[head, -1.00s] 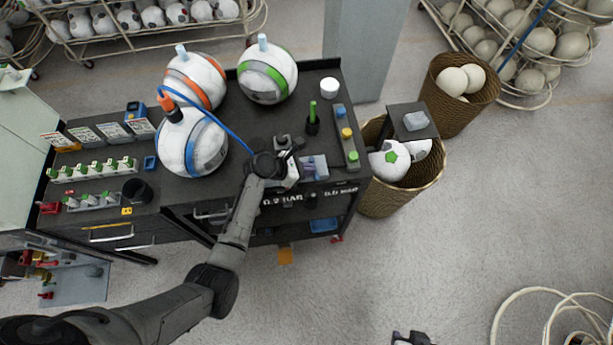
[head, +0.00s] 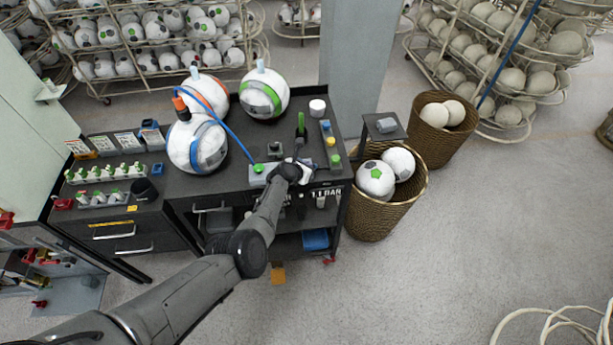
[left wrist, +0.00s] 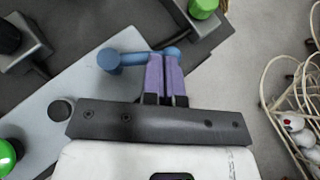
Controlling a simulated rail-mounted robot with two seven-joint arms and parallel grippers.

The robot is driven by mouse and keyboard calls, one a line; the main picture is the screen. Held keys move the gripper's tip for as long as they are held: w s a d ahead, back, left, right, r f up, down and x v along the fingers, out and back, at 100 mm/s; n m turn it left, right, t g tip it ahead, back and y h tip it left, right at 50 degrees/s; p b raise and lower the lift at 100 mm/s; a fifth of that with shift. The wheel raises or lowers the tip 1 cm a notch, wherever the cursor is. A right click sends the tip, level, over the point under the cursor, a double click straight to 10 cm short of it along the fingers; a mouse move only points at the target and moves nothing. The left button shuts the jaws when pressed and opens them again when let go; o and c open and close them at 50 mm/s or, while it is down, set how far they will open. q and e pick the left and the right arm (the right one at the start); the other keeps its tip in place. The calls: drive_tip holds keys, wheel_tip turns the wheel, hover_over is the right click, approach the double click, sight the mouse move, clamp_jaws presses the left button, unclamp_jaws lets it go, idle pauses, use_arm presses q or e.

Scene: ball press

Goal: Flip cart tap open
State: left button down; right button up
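The cart tap shows in the left wrist view as a blue handle (left wrist: 122,60) with a round end, on a light grey plate (left wrist: 75,90). My left gripper (left wrist: 164,78) has its two purple fingers side by side with almost no gap. They stand against the blue handle, which shows on both sides of them; I cannot tell whether any of it is between them. In the head view my left gripper (head: 303,172) is at the front right of the black cart (head: 240,170) and hides the tap. My right gripper is out of view.
A green button (head: 258,169) is left of my gripper on the same plate. A ball with a blue band (head: 190,150) is connected to a blue hose (head: 235,137). A strip with coloured knobs (head: 330,142) lies to the right. A basket (head: 378,215) stands beside the cart.

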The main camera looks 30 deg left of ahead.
use_arm(q)
drive_tip(key=shift+w+d, duration=0.1)
drive_tip(key=shift+w, duration=0.5)
drive_tip(key=shift+a, duration=0.25)
drive_tip(key=shift+s+a+b, duration=0.15)
drive_tip(key=shift+a+b, duration=0.15)
drive_tip(key=shift+a, duration=0.35)
